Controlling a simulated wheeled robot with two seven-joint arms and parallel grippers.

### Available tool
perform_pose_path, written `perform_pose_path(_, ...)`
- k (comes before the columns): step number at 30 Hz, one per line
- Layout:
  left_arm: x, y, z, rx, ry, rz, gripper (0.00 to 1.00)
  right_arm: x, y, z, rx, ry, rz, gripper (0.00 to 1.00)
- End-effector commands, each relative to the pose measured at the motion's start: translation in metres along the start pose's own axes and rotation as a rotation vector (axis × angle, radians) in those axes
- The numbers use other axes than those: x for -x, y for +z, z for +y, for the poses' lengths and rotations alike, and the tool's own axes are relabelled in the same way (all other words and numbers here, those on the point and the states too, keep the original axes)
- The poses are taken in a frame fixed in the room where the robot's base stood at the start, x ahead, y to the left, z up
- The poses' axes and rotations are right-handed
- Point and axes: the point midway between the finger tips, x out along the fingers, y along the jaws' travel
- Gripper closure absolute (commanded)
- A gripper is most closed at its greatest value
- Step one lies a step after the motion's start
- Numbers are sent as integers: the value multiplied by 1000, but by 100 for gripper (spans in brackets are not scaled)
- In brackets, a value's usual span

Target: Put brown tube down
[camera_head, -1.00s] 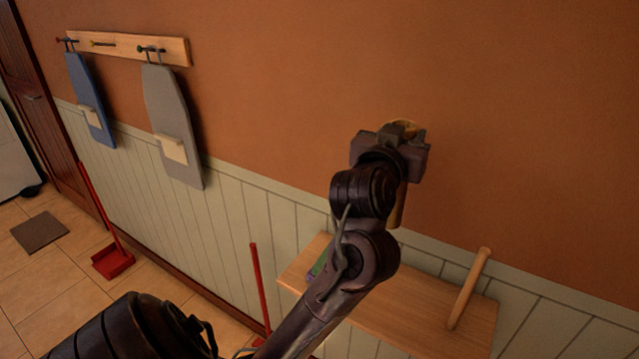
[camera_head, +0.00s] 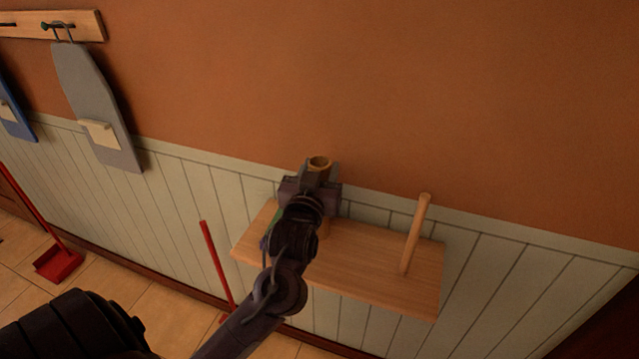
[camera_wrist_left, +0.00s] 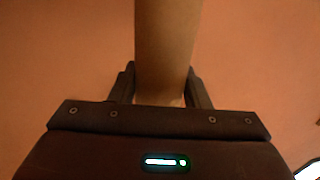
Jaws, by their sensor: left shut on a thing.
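The brown tube (camera_head: 320,162) stands upright in my left gripper (camera_head: 322,176), its open top showing above the fingers in the head view. In the left wrist view the brown tube (camera_wrist_left: 166,50) runs between the two dark fingers of the left gripper (camera_wrist_left: 164,88), which is shut on it. The gripper and tube appear over the left part of the wooden shelf (camera_head: 360,280) on the wall. The arm hides most of the tube's lower part, so I cannot tell whether it touches the shelf. My right gripper is not in view.
A wooden rod (camera_head: 415,235) stands tilted on the shelf's right side. A green object (camera_head: 274,232) is partly hidden at the shelf's left. A red handle (camera_head: 215,262) stands below left. A grey ironing board (camera_head: 95,100) hangs on the wall. The shelf's middle is clear.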

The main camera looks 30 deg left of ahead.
Motion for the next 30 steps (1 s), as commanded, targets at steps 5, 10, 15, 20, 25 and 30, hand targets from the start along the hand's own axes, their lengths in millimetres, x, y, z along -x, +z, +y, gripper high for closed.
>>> perform_pose_path(5, 0, 29, 0, -3, 1, -7, 89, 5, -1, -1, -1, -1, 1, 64)
perform_pose_path(10, 1, 39, 0, 0, 1, -2, 89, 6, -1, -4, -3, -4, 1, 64)
perform_pose_path(15, 0, 39, 0, 0, 1, -2, 89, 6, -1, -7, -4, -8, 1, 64)
perform_pose_path(20, 0, 43, 0, 0, 1, -3, 89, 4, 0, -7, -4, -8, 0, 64)
perform_pose_path(25, 0, 42, 0, -1, 1, -2, 36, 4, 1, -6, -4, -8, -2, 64)
perform_pose_path(30, 0, 42, 0, -1, 1, -2, 36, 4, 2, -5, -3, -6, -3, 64)
